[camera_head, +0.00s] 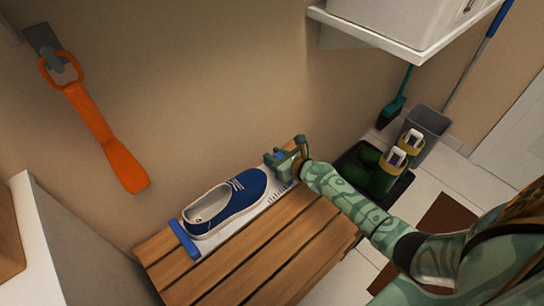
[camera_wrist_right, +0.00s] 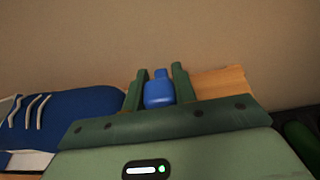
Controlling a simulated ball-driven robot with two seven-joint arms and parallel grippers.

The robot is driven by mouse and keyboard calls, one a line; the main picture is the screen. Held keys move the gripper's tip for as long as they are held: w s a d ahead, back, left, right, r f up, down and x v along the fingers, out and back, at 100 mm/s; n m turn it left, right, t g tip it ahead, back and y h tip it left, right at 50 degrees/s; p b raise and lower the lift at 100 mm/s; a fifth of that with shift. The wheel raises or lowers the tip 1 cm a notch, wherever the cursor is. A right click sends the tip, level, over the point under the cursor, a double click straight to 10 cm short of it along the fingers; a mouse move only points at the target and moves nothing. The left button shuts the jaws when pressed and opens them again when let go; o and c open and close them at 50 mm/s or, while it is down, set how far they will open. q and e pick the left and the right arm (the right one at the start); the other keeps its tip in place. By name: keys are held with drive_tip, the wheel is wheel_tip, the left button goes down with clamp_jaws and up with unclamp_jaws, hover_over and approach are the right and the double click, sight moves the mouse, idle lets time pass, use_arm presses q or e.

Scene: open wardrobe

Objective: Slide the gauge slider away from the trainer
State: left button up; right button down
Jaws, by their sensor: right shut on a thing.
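The blue trainer (camera_head: 228,203) with white laces lies on the pale foot gauge (camera_head: 275,193) on a slatted wooden bench. Its heel is by the blue end stop (camera_head: 184,240). My right gripper (camera_head: 284,158) is at the toe end of the gauge, just beyond the trainer. In the right wrist view its two green fingers stand on either side of the blue gauge slider (camera_wrist_right: 159,92) and are shut on it. The trainer shows at the left of that view (camera_wrist_right: 70,115). In the head view my gripper hides most of the slider. My left gripper is out of view.
The wooden bench (camera_head: 265,260) stands against a beige wall. An orange shoehorn (camera_head: 105,135) hangs on the wall at the left. Green boots (camera_head: 385,175) stand on a dark tray at the right, near a grey bin (camera_head: 428,122). A white shelf (camera_head: 370,38) juts out above.

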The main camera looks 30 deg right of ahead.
drive_tip(key=c, duration=1.1)
unclamp_jaws()
drive_tip(key=shift+d, duration=0.4)
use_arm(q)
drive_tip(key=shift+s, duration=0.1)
use_arm(e)
drive_tip(key=shift+a, duration=0.1)
drive_tip(key=shift+s+r, duration=0.15)
use_arm(q)
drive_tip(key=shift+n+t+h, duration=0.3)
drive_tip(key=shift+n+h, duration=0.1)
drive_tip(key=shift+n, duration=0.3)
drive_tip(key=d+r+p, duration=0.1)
drive_tip(key=p, duration=0.1)
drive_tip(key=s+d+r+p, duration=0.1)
drive_tip(key=p, duration=0.1)
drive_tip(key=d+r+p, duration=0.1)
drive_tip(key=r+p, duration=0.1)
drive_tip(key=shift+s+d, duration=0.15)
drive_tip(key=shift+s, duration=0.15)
use_arm(e)
drive_tip(key=v, duration=1.6)
drive_tip(key=shift+f, duration=0.25)
